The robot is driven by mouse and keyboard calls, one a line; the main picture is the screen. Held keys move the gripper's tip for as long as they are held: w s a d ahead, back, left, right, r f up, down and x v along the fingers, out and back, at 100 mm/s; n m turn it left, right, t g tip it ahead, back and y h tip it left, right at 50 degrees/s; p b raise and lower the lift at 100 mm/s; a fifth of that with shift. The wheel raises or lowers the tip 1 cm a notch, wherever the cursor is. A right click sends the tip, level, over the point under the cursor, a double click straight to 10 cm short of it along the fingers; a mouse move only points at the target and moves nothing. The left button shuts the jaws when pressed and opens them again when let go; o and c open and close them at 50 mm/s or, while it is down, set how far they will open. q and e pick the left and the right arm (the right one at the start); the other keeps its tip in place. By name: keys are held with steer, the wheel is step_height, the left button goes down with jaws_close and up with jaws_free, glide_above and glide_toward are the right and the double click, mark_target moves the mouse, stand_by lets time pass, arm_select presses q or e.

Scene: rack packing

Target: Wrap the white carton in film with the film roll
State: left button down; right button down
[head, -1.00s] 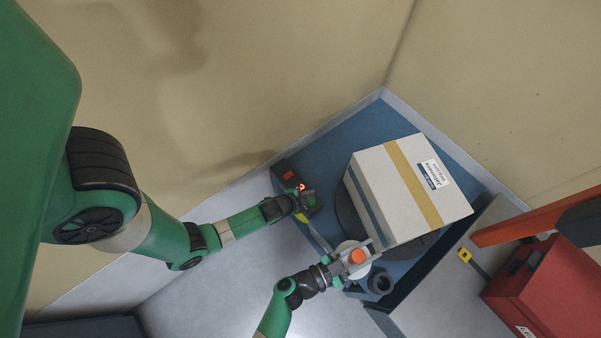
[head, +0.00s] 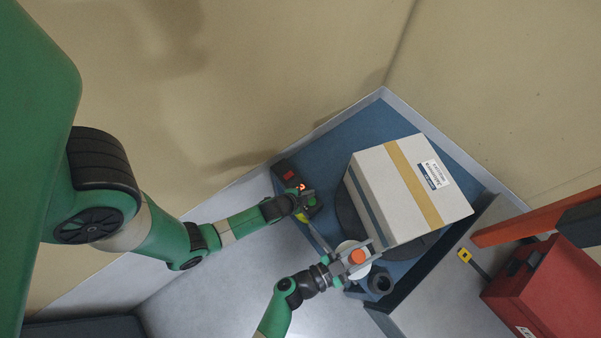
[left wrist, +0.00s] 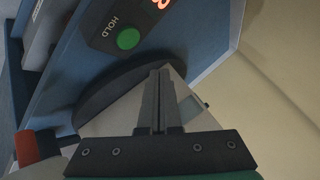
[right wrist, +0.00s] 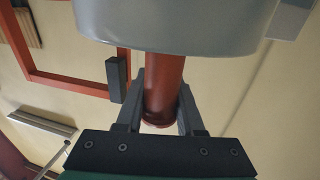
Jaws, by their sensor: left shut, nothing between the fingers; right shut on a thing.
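The white carton (head: 385,177), with a tan tape strip and a label on top, sits on a dark round turntable (head: 345,215) on the blue base. My right gripper (head: 359,260) is shut on the orange-red handle of the film roll (head: 345,246), close to the carton's near corner. The right wrist view shows the handle (right wrist: 163,80) between the fingers and the pale roll (right wrist: 180,30) beyond. My left gripper (head: 302,204) is shut and empty beside the control box (head: 287,175). In the left wrist view the green HOLD button (left wrist: 128,39) lies beyond its fingertips. I cannot make out film on the carton.
A dark ring-shaped holder (head: 380,282) stands on the base near the right gripper. A red case (head: 540,290) and an orange beam (head: 535,221) are at the right. A yellow tag (head: 464,255) lies on the grey ledge. Walls close in behind the base.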

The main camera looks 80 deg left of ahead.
arm_select(q)
steer(key=shift+r, duration=0.15)
stand_by(0.6)
step_height(320, 180, up, 4)
steer(key=shift+f, duration=0.2)
glide_toward(316, 196)
steer(key=w, duration=0.1)
steer(key=w+a, duration=0.1)
steer(key=shift+w+a+f, duration=0.25)
steer(key=shift+a, duration=0.1)
steer(key=shift+d+f, duration=0.15)
steer(key=shift+f, duration=0.65)
steer(key=shift+f, duration=0.1)
stand_by(1.5)
steer(key=shift+f, duration=0.3)
